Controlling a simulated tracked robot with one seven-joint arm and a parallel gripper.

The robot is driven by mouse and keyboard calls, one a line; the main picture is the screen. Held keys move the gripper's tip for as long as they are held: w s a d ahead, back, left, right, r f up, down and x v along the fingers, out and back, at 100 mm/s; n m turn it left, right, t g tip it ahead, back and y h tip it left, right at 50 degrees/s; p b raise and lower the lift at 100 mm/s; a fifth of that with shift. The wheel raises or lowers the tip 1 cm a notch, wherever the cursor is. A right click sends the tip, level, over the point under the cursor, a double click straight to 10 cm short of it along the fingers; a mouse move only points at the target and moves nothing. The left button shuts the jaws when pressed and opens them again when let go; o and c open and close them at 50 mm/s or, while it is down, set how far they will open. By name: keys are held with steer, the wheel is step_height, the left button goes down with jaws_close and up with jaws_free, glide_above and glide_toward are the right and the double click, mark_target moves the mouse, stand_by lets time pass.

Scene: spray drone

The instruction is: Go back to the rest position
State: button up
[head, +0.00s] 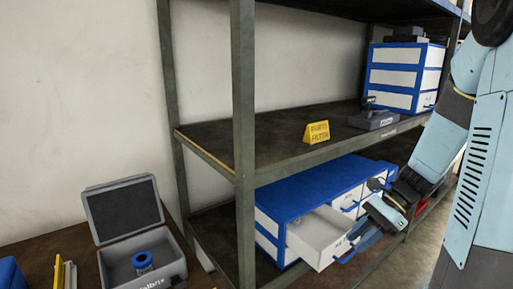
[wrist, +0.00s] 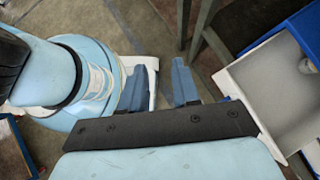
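My gripper (head: 364,238) is beside the front of the pulled-out white drawer (head: 318,238) on the lower shelf. In the wrist view its two blue fingers (wrist: 159,88) stand apart with nothing between them. The drawer (wrist: 255,82) shows at the right of that view, apart from the fingers. In the head view, my gripper and forearm overlap the drawer unit's right part.
The middle shelf (head: 255,143) holds a yellow sign (head: 316,132), a grey device (head: 373,120) and another drawer unit (head: 404,76). A shelf post (head: 243,100) stands left of the drawer. An open grey case (head: 138,230) holds a blue-ringed part (head: 142,262).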

steer(key=s+a+r+n+t+h, duration=0.1)
steer(key=s+r+n+t+h, duration=0.2)
steer(key=r+n, duration=0.5)
steer(key=s+a+r+n+t+h, duration=0.1)
steer(key=s+r+n+t+h, duration=0.3)
steer(key=r, duration=0.5)
steer(key=s+n+h, duration=0.1)
steer(key=s+n, duration=0.1)
steer(key=n, duration=0.1)
steer(key=shift+s+a+n+h, duration=0.2)
steer(key=shift+n+h, duration=0.1)
steer(key=shift+n, duration=0.1)
